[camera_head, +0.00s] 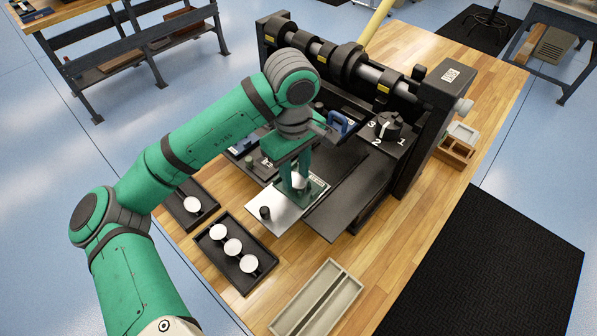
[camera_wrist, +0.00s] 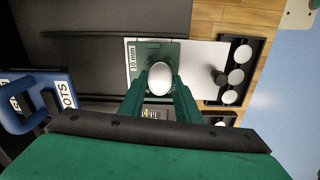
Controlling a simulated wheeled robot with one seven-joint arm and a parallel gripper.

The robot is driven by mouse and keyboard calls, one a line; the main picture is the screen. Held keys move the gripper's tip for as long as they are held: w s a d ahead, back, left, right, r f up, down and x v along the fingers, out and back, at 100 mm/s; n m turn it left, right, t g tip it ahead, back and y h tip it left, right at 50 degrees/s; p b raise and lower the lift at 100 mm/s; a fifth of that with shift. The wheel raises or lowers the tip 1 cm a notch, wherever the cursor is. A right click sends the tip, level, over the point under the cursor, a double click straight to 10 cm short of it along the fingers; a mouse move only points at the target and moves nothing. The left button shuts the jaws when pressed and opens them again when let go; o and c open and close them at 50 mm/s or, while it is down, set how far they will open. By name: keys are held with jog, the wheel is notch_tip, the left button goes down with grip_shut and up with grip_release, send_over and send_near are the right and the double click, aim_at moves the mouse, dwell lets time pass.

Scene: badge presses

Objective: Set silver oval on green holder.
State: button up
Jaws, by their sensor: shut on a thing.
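The silver oval (camera_wrist: 160,78) is between the two green fingers of my gripper (camera_wrist: 160,88), which is shut on it. It also shows as a pale shape between the fingers (camera_head: 299,181) in the head view. The green holder (camera_wrist: 168,48) lies directly behind the oval in the wrist view, on a silver plate (camera_wrist: 200,52) with a "10 mm" label. The oval and fingers hide part of the holder. I cannot tell whether the oval touches it. In the head view the plate (camera_head: 285,213) lies under my gripper, in front of the press.
A black knob (camera_head: 265,212) stands on the plate. A black tray (camera_head: 221,258) of several white discs and a grey two-part tray (camera_head: 318,300) lie nearer the front. The black press (camera_head: 430,125) stands behind, with a numbered dial (camera_head: 385,128) and blue handle (camera_head: 338,124).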

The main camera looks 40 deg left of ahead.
jog(key=o, duration=1.1)
jog(key=shift+d, duration=0.1)
notch_tip(320, 180, up, 11)
jog(key=shift+s, duration=0.15)
jog(key=shift+f, duration=0.1)
